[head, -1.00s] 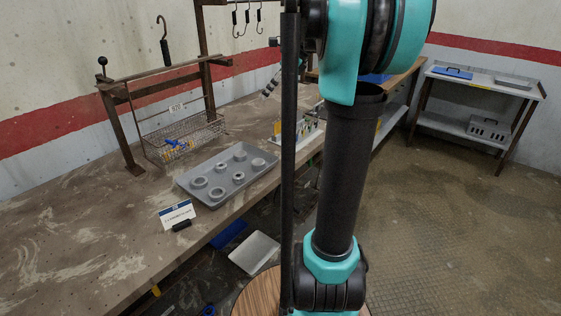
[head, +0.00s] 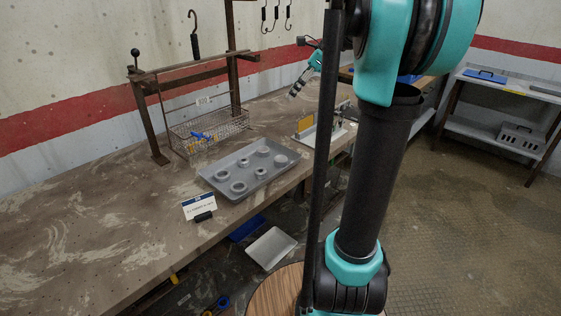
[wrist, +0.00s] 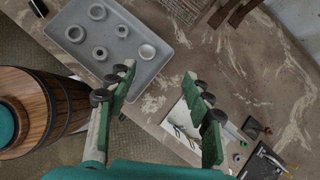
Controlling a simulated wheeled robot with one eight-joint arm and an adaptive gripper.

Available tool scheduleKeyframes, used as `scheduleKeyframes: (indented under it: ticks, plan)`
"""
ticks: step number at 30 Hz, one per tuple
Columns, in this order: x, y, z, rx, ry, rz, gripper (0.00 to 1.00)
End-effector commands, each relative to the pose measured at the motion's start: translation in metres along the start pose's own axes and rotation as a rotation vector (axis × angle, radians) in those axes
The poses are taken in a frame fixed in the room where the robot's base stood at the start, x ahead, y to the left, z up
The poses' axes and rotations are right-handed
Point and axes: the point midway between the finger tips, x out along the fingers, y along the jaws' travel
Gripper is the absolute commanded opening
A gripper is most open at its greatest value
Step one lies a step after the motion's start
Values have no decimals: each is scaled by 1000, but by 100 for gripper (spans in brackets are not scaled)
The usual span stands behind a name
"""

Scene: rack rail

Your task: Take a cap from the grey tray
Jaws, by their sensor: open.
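The grey tray (head: 250,176) lies flat on the workbench, left of my arm in the head view. It holds several grey round caps, such as one at its near left (head: 239,187) and one at its right end (head: 280,160). The tray (wrist: 116,44) also fills the upper left of the wrist view, with ring-shaped caps (wrist: 76,33) and a paler cap (wrist: 147,51) near its edge. My gripper (wrist: 160,80) is open and empty, above the bench beside the tray. In the head view, my gripper (head: 295,92) shows small beyond the tray.
A wire basket (head: 208,135) with small coloured items stands behind the tray, under a rusty rail (head: 195,66). A label card (head: 199,206) stands at the tray's near left. A white board with upright parts (head: 320,135) is to the right. The left bench is clear.

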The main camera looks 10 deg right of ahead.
Motion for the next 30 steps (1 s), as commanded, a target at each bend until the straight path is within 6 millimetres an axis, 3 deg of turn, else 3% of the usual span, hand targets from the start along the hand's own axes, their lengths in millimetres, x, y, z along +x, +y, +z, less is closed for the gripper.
scheduleKeyframes:
  ticks: [6,13,22,30]
  plan:
    - [43,41,9,-292,241,95,53]
    - [67,76,13,-654,529,190,53]
    - [72,86,15,-847,685,231,53]
    - [105,82,-14,-847,687,231,53]
